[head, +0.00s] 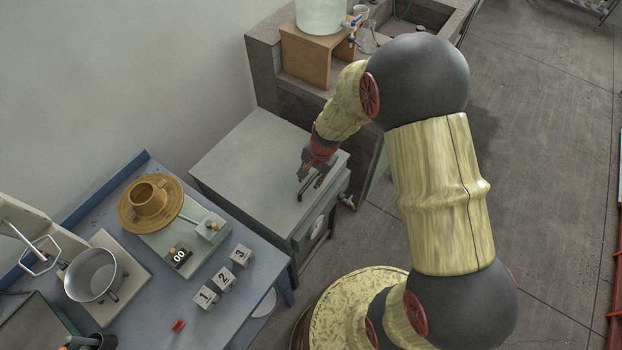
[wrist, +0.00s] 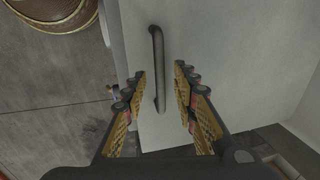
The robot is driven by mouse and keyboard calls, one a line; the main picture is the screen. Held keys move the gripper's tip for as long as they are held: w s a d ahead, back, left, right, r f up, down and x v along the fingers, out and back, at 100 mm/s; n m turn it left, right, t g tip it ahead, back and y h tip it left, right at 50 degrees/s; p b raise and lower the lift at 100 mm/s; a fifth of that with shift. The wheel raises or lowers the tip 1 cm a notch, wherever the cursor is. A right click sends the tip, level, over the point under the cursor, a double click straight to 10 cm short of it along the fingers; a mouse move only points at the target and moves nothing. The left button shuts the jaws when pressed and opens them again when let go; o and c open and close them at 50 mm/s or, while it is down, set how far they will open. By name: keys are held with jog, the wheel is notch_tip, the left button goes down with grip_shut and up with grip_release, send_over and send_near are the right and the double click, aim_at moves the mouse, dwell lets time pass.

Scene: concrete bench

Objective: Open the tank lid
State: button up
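The tank (head: 325,213) is a grey box on the floor between the blue table and the concrete bench. Its flat grey lid (head: 250,160) lies shut on top. A dark bar handle (wrist: 157,65) is fixed to the lid near its front edge. My gripper (head: 311,183) is over the front part of the lid, pointing down at the handle. In the wrist view its two fingers are open, one on each side of the handle, with gaps on both sides. In the head view the fingers partly hide the handle.
A small tap (head: 347,202) sticks out low on the tank's front. The blue table (head: 248,287) at left holds a scale with a brown pot, a pan and number blocks. A wooden stand (head: 305,60) with a clear container is behind. Floor (head: 545,170) at right is clear.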

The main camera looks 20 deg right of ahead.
jog(key=shift+c, duration=1.2)
grip_shut()
